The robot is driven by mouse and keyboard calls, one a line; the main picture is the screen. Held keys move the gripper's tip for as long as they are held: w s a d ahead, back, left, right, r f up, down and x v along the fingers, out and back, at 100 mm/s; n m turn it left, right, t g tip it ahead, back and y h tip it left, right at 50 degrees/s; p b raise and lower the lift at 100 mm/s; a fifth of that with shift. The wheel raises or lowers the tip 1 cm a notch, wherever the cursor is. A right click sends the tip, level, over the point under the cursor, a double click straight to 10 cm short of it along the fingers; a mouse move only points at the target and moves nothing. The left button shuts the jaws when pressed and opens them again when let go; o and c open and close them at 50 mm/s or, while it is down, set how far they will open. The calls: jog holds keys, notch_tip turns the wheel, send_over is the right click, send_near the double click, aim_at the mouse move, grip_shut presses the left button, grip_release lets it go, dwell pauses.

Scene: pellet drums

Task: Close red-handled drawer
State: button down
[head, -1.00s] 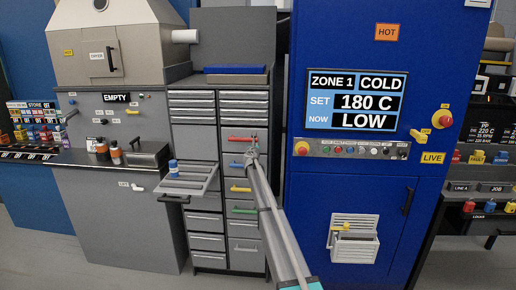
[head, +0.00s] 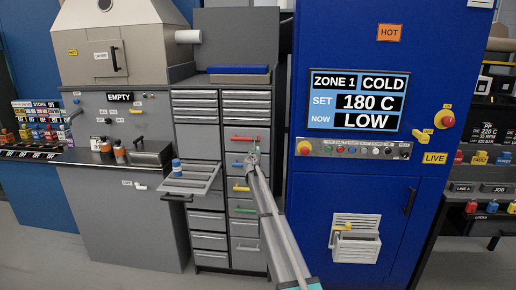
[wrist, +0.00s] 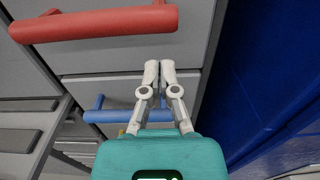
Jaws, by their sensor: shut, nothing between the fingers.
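The red-handled drawer (head: 234,132) is near the top of the right column of the grey cabinet, and its red handle (head: 245,139) runs across its front. In the wrist view the red handle (wrist: 100,24) is large at the upper left. I cannot tell for sure whether this drawer stands out from the cabinet. My gripper (wrist: 158,66) is shut and empty, its fingertips just below the right end of the red handle, in front of the grey fronts. In the head view my gripper (head: 253,151) is at the right side of the drawer column.
The blue-handled drawer (wrist: 110,116) is below the red one. Yellow (head: 240,188) and green handles are lower. A grey slatted tray (head: 190,178) with a blue-capped bottle (head: 177,167) juts out on the left. The blue machine (head: 300,200) stands close on the right.

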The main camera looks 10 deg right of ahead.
jog(key=v, duration=0.7)
jog(key=shift+s, duration=0.35)
jog(key=shift+a, duration=0.1)
jog(key=s+d+f+m+g+h, duration=0.1)
jog(key=s+d+f+m+g, duration=0.2)
jog(key=s+m, duration=0.55)
jog(key=s+f+m+g, duration=0.4)
jog(key=s+f+m, duration=0.15)
jog(key=s, duration=0.55)
jog(key=s+d+f+m+g+h, duration=0.1)
jog(key=s+d+f+m+g, duration=0.15)
jog(key=s+m, duration=0.6)
jog(key=s+a+f+m+g+y, duration=0.2)
jog(key=s+a+m, duration=0.1)
jog(key=s, duration=0.6)
jog(key=s+a+f+m+g+y, duration=0.3)
jog(key=s+a, duration=0.1)
jog(key=s, duration=0.6)
jog(key=s+a+f+m+g+y, duration=0.2)
jog(key=s+a+m, duration=0.2)
jog(key=s, duration=0.6)
jog(key=shift+s+a+f+g+y, duration=0.15)
jog(key=shift+s+f+g+y, duration=0.1)
jog(key=shift+f+g+y, duration=0.1)
